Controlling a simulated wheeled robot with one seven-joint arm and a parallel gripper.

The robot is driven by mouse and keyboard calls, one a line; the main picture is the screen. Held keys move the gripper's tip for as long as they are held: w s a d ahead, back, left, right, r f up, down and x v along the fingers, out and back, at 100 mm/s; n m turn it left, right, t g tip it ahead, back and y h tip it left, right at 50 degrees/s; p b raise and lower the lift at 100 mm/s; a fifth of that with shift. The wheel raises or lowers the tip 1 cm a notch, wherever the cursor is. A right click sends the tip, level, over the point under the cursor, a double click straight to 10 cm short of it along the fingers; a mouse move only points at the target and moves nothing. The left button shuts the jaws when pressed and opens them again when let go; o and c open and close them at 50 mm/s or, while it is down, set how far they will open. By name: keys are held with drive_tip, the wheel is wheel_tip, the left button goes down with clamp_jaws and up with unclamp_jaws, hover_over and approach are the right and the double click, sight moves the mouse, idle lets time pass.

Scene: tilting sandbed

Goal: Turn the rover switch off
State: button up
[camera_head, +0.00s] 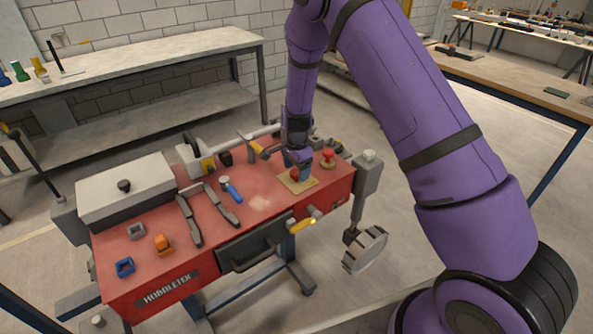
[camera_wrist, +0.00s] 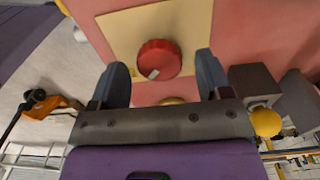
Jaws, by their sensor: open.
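A red round knob (camera_head: 296,174) with a small white mark on it sits on a flat beige plate (camera_head: 298,187) on the red-topped cart; I take it as the rover switch. My gripper (camera_head: 297,162) points down over it, at the cart's right part. In the wrist view the knob (camera_wrist: 159,60) lies between the two blue-grey fingertips of my open gripper (camera_wrist: 161,62), with a gap on each side. I cannot tell how far down the fingers reach beside it. The gripper hides part of the knob in the head view.
A second red knob (camera_head: 328,155) stands close on the right. Dark-handled tools (camera_head: 188,220), an orange piece (camera_head: 162,244) and a blue block (camera_head: 125,267) lie on the red cart (camera_head: 262,222). A grey box (camera_head: 130,188) is at its left. A yellow-handled part (camera_head: 300,224) projects from the front.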

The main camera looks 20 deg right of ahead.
drive_tip(key=shift+f, duration=0.45)
drive_tip(key=c, duration=0.9)
